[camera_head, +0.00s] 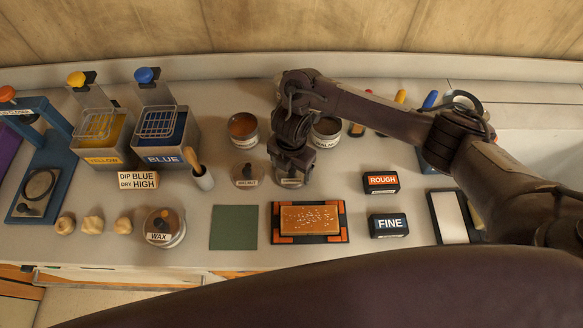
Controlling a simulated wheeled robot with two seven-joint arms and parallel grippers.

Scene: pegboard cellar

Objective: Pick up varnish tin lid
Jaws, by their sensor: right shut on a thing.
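My right gripper (291,164) reaches down from the right side and is shut on a small round lid (291,183), with the label on its front too small to read. The gripper covers much of the lid, and I cannot tell whether it is lifted off the bench. A similar lid labelled WALNUT (247,177) lies just left of it. My left gripper is not in view.
ROUGH (381,182) and FINE (388,225) blocks stand right.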

